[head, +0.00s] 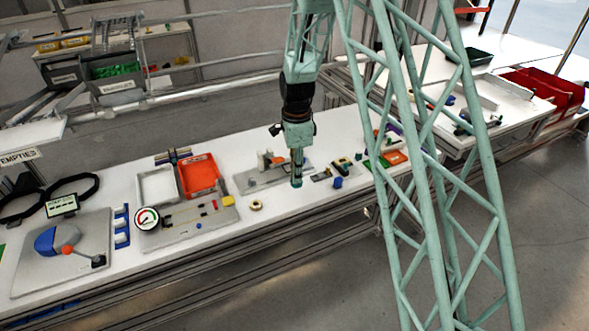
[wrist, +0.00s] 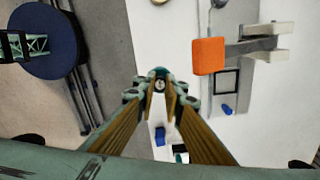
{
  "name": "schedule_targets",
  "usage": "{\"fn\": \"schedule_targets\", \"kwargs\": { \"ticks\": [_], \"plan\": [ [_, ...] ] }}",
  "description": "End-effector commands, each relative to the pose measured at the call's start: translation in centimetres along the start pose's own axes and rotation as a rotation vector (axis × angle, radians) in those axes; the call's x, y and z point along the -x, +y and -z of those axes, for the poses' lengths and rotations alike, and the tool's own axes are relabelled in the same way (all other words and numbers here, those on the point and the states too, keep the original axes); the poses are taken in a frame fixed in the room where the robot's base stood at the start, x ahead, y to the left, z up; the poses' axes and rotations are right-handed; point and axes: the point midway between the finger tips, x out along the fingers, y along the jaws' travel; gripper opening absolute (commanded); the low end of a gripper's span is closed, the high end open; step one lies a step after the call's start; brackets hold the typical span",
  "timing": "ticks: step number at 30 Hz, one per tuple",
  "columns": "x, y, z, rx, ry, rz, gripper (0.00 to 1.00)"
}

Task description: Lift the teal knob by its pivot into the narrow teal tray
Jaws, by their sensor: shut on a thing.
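My gripper (head: 297,180) hangs pointing down over the white bench, near its front edge. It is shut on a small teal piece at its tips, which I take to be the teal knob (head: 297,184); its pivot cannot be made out. I cannot pick out the narrow teal tray with certainty; a dark green tray (head: 482,57) stands on the far right table.
Left of my gripper are a brass ring (head: 256,205), a gauge board (head: 190,222) and a red-orange tray (head: 201,172). A grey fixture (head: 272,174) stands behind it. A blue piece (head: 337,183) and an orange tray (head: 397,157) lie to the right.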

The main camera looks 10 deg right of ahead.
Motion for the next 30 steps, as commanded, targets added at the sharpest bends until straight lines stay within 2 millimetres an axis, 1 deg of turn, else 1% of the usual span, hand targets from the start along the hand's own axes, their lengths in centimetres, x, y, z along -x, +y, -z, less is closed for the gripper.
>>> {"fn": "schedule_targets", "kwargs": {
  "ticks": [3,7,30],
  "plan": [
    [0.1,0.68,-0.01,0.0,0.0,0.0,0.0],
    [0.12,0.97,-0.01,0.0,0.0,0.0,0.0],
    [-0.02,1.08,0.18,0.013,0.0,-0.001,0.0]
  ]
}}
